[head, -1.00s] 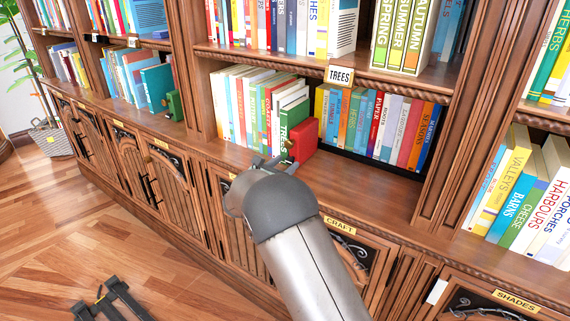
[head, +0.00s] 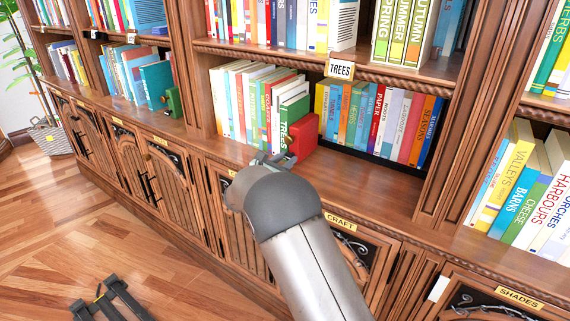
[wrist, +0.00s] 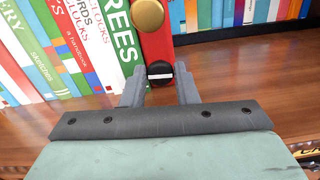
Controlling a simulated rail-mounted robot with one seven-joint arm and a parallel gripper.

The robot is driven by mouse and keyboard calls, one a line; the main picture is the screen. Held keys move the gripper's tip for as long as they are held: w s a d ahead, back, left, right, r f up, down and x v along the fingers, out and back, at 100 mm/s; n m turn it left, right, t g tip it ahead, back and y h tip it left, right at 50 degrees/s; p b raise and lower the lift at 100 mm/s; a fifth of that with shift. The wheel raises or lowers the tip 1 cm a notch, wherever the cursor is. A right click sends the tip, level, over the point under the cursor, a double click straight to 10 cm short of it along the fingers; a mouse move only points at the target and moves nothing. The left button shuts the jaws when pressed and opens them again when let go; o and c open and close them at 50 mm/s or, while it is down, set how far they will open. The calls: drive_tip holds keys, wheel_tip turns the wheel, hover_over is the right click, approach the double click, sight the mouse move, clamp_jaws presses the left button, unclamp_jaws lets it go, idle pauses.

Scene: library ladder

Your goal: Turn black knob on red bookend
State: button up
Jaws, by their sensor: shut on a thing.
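The red bookend (head: 304,137) stands on the shelf at the right end of a row of books, beside a green TREES book; it also shows in the wrist view (wrist: 154,45). On its face is a black knob (wrist: 160,69) with a white, nearly level line. A brass knob (wrist: 148,13) sits above it on the same face. My gripper (wrist: 161,88) is shut on the black knob, one finger on each side. In the head view my gripper (head: 270,158) reaches the bookend's front, and the black knob cannot be made out there.
Upright books (head: 375,125) stand right of and behind the bookend. The shelf board (head: 365,185) in front of them is bare. The shelf above, with a TREES label (head: 340,69), overhangs the bookend. A green bookend (head: 174,101) stands in the bay to the left.

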drive_tip(key=m+b, duration=0.1)
drive_tip(key=b, duration=0.1)
drive_tip(key=f+m+b, duration=0.1)
drive_tip(key=m+b, duration=0.1)
drive_tip(key=b, duration=0.1)
drive_tip(key=m+b, duration=0.6)
drive_tip(key=b, duration=0.4)
drive_tip(key=shift+s, duration=0.1)
drive_tip(key=m+b, duration=0.4)
drive_tip(key=b, duration=0.1)
drive_tip(key=shift+d+b, duration=0.1)
drive_tip(key=shift+b, duration=0.3)
drive_tip(key=m+b, duration=0.3)
drive_tip(key=b, duration=0.1)
drive_tip(key=shift+r, duration=0.15)
drive_tip(key=shift+r+m+b, duration=0.1)
drive_tip(key=shift+m+b, duration=0.25)
drive_tip(key=shift+m, duration=0.05)
drive_tip(key=o, duration=1)
drive_tip(key=shift+c, duration=0.2)
